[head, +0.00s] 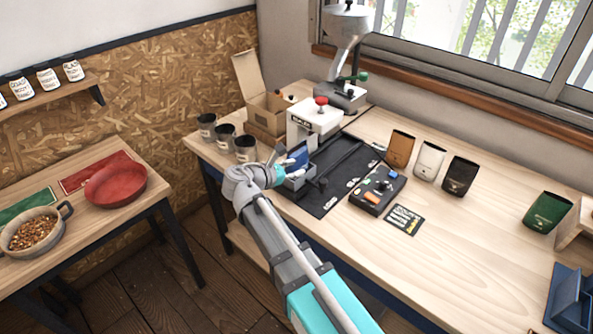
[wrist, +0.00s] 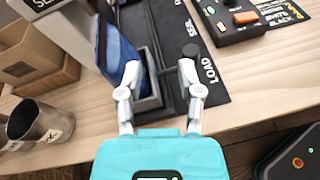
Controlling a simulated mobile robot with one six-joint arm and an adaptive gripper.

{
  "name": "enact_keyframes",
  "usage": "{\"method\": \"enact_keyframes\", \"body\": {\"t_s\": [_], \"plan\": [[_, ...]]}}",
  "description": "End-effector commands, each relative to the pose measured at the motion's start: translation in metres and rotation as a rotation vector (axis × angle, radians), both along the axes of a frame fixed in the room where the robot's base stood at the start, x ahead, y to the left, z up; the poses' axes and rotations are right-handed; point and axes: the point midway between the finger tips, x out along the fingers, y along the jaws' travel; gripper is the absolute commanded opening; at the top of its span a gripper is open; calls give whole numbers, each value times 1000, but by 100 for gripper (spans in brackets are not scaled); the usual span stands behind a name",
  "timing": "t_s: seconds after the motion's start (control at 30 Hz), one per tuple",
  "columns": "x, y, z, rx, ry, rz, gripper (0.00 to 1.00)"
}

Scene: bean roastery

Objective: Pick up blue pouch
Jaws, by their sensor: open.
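The blue pouch (head: 297,156) stands tilted in a small grey holder (head: 299,182) at the front of the white sealer. In the wrist view the blue pouch (wrist: 117,48) is at the upper left, and the grey holder (wrist: 151,101) shows beside it. My gripper (head: 281,160) is at the holder, close to the pouch. In the wrist view my open gripper (wrist: 160,71) has its left finger in front of the pouch's lower right edge. Most of the pouch lies left of the gap between the fingers. I cannot tell whether the finger touches it.
The white sealer (head: 315,118) stands just behind the holder. Metal cups (head: 245,149) stand to its left. A black control box (head: 378,192) is on the right. Brown (head: 399,150), white (head: 429,162) and black (head: 460,176) pouches stand farther back.

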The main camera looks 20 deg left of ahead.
Motion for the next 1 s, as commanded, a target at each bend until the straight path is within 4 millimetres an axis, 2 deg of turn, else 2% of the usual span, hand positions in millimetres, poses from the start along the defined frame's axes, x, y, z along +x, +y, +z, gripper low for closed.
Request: {"method": "enact_keyframes", "body": {"t_s": [0.03, 0.1, 0.2, 0.33, 0.77, 1.0], "plan": [[-5, 19, 2, -46, -10, 39, 47], [-12, 37, 8, -108, -21, 81, 47], [-21, 57, 14, -176, -35, 126, 47], [-28, 71, 19, -228, -47, 158, 47], [-30, 75, 21, -243, -52, 167, 47], [-18, 70, 18, -242, -51, 165, 47]]}}
